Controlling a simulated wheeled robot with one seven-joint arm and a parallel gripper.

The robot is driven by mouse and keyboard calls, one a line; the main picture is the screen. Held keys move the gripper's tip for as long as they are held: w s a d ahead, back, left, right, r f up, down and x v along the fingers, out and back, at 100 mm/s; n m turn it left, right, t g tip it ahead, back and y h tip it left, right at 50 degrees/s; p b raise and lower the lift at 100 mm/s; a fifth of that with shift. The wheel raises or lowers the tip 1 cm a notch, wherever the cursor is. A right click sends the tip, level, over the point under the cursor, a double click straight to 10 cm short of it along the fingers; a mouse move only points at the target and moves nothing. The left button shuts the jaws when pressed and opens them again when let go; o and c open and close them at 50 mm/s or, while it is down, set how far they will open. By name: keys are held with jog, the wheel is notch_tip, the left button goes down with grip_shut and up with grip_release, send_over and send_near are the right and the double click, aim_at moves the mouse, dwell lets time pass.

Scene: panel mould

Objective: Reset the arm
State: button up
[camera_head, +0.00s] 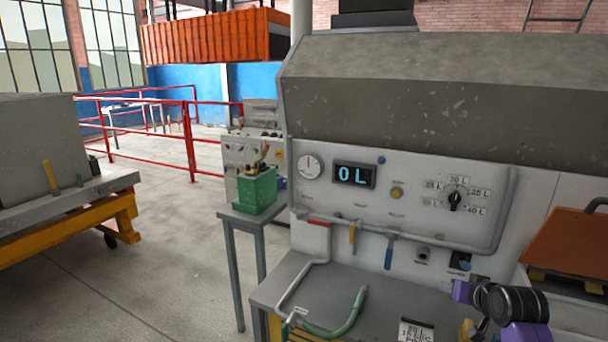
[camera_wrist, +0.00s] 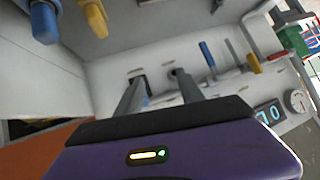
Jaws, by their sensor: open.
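My gripper (camera_wrist: 156,80) shows in the wrist view with two grey fingers spread apart and nothing between them. Its purple body with a small lit indicator fills the bottom of that view. The fingers point toward the pale control panel (camera_wrist: 225,68), which appears upside down there. In the head view, purple and black parts of my arm are at the lower right, in front of the panel (camera_head: 330,220); the fingertips cannot be made out clearly there. The panel carries a display (camera_head: 354,175) reading "0 L", a round gauge (camera_head: 308,167) and a selector knob (camera_head: 456,200).
Yellow (camera_head: 352,236) and blue (camera_head: 388,252) levers hang below the panel pipe. A green hose (camera_head: 340,325) lies on the grey ledge. A green box (camera_head: 257,191) stands on a small table. An orange-brown plate (camera_head: 570,250) is at right. Open floor (camera_head: 170,270) lies at left.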

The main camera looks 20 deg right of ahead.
jog(key=s+a+f+n+t+h+b, duration=0.1)
jog(key=s+a+t, duration=0.25)
jog(key=a, duration=0.85)
jog(key=s+a+f+t+b, duration=0.1)
jog(key=s+a+t, duration=0.3)
jog(key=a, duration=0.7)
jog(key=s+a+n+y+b, duration=0.1)
jog(key=s+a+n+y, duration=0.1)
jog(key=s+a, duration=0.4)
jog(key=s+a+f+n+g+y+b, duration=0.1)
jog(key=s+a, duration=0.5)
jog(key=s, duration=0.7)
jog(key=s+a+f+n+g+y+b, duration=0.1)
jog(key=s+a+n, duration=0.3)
jog(key=s, duration=0.6)
jog(key=shift+s+a+y+b, duration=0.2)
jog(key=shift+a+y+b, duration=0.35)
jog(key=shift+a+y, duration=0.55)
jog(key=shift+o, duration=0.4)
jog(key=shift+s+a+f, duration=0.25)
jog(key=shift+a, duration=0.1)
jog(key=shift+w, duration=0.1)
